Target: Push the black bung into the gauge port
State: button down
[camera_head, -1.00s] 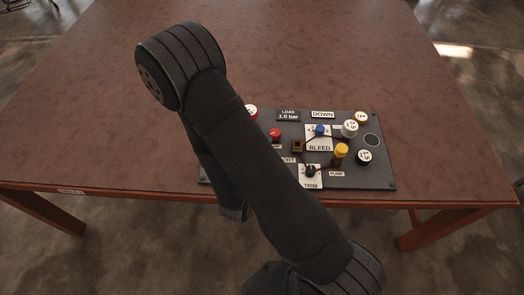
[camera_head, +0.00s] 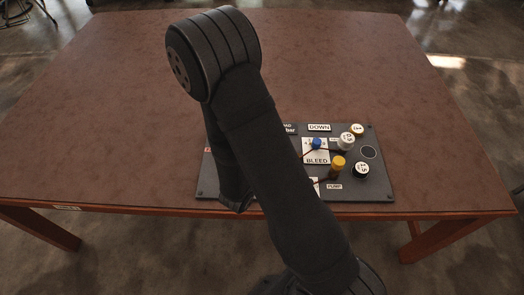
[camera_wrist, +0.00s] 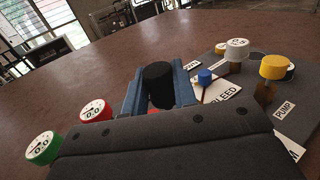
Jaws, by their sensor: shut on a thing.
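The black bung (camera_wrist: 159,85) is a dark cylinder standing upright between the blue fingers of my gripper (camera_wrist: 159,77), which is shut on it. My gripper is above the left part of the dark panel (camera_head: 375,189). In the head view my arm hides the gripper and the bung. The gauge port cannot be made out: my arm covers the panel's left and middle in the head view, and the gripper body blocks that part in the wrist view.
The panel carries a blue knob (camera_head: 317,143), a yellow knob (camera_head: 338,163), a white-capped gauge (camera_head: 346,139) and a black one (camera_head: 361,169). Green (camera_wrist: 41,147) and red (camera_wrist: 96,110) gauges stand left of the gripper. The brown table (camera_head: 90,110) is clear around the panel.

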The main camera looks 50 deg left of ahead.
jog(key=w+d+m+h, duration=0.3)
jog(key=w+h, duration=0.1)
jog(key=w, duration=0.2)
jog(key=shift+h, duration=0.4)
jog(key=shift+s+a+f, duration=0.1)
jog(key=shift+f, duration=1.7)
jog(key=shift+a+f, duration=0.1)
jog(key=shift+f, duration=1.7)
jog(key=shift+f, duration=0.1)
jog(key=shift+f, duration=0.45)
jog(key=c, duration=1.1)
grip_release()
